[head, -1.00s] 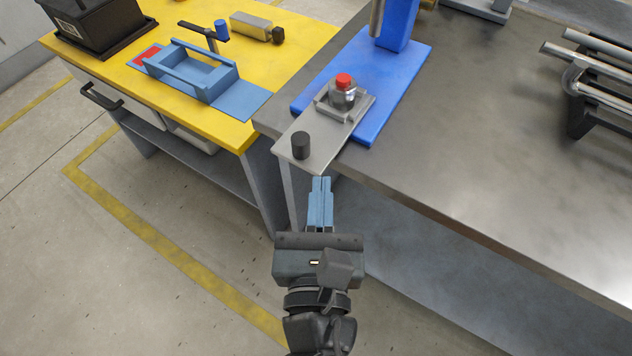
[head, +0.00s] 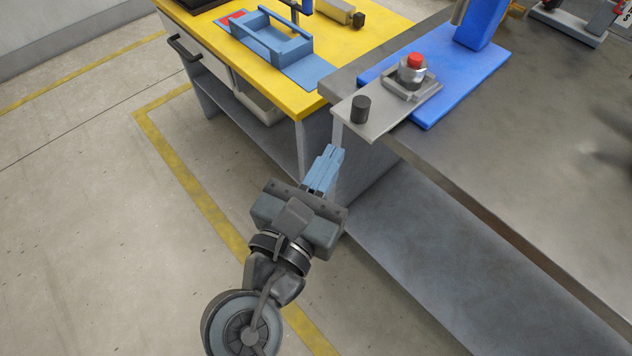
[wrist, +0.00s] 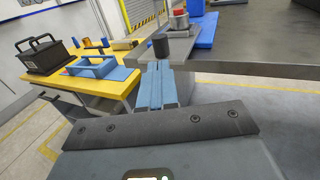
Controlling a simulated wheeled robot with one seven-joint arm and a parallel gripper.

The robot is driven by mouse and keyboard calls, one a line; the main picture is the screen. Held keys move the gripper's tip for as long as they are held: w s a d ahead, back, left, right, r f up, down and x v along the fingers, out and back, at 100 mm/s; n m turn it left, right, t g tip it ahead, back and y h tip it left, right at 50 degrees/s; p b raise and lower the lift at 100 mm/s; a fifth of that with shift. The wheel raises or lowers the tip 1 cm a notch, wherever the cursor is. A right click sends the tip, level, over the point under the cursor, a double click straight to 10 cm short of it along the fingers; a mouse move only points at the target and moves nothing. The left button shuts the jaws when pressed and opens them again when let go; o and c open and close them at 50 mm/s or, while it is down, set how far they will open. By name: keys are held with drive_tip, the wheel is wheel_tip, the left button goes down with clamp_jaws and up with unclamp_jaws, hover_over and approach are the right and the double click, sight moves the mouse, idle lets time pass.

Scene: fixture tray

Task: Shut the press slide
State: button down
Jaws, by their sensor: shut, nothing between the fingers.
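The press slide (head: 385,119) is a flat grey plate with an upright black knob (head: 361,109) near its outer end. It sticks out from the blue press base (head: 452,83) past the table's front edge. A grey fixture on the slide holds a metal part with a red top (head: 414,66). My gripper (head: 332,152) is shut and empty, in front of and below the knob end of the slide, apart from it in the head view. In the wrist view the shut fingers (wrist: 155,68) point toward the black knob (wrist: 160,45).
The grey metal table (head: 520,140) has a lower shelf (head: 440,260). Open floor lies at the left.

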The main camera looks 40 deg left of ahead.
sight(360, 112)
drive_tip(key=x, duration=0.7)
drive_tip(key=shift+w, duration=0.2)
drive_tip(key=shift+w+p, duration=0.35)
drive_tip(key=w+p, duration=0.1)
drive_tip(key=w, duration=0.2)
drive_tip(key=w+p, duration=0.1)
drive_tip(key=w, duration=0.2)
drive_tip(key=w+p, duration=0.1)
drive_tip(key=w, duration=0.3)
drive_tip(key=shift+d, duration=0.35)
drive_tip(key=shift+s, duration=0.15)
